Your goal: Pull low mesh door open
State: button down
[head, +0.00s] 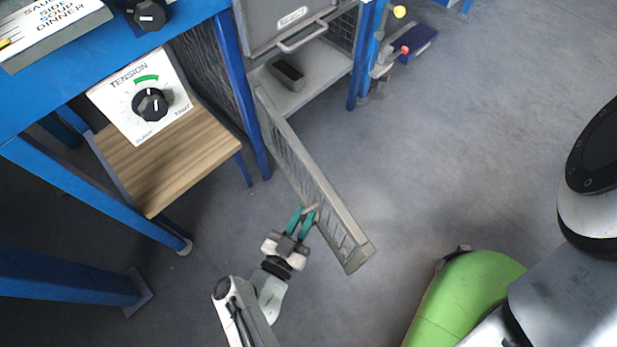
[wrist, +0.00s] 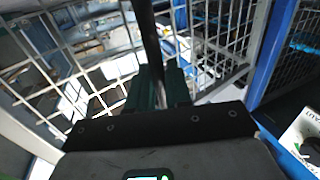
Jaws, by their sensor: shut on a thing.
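The low mesh door (head: 312,180) is a grey framed mesh panel. In the head view it stands swung out from the lower opening of the cabinet, its free end towards me at the lower right. My gripper (head: 307,214) has teal fingers and is at the left face of the door, near its free end. In the wrist view the fingers (wrist: 160,88) are closed around a dark upright bar (wrist: 148,35), which looks like the door's handle. The mesh shows behind it. The exact grip is partly hidden by the fingers.
A dark block (head: 287,72) lies on the shelf inside the opening, below a grey upper panel (head: 290,20) with a handle. A wooden-topped stand with a tension dial (head: 151,104) is at the left, under a blue table. Grey floor (head: 430,150) right of the door is clear.

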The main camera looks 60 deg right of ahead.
jog(key=shift+w+d+r, duration=0.1)
jog(key=shift+w, duration=0.25)
jog(key=c, duration=1.2)
grip_release()
jog(key=shift+d, duration=0.1)
jog(key=shift+s, duration=0.1)
jog(key=a, duration=0.7)
jog(key=s+a, duration=0.1)
jog(key=a, duration=0.2)
jog(key=shift+a, duration=0.4)
jog(key=shift+s, duration=0.1)
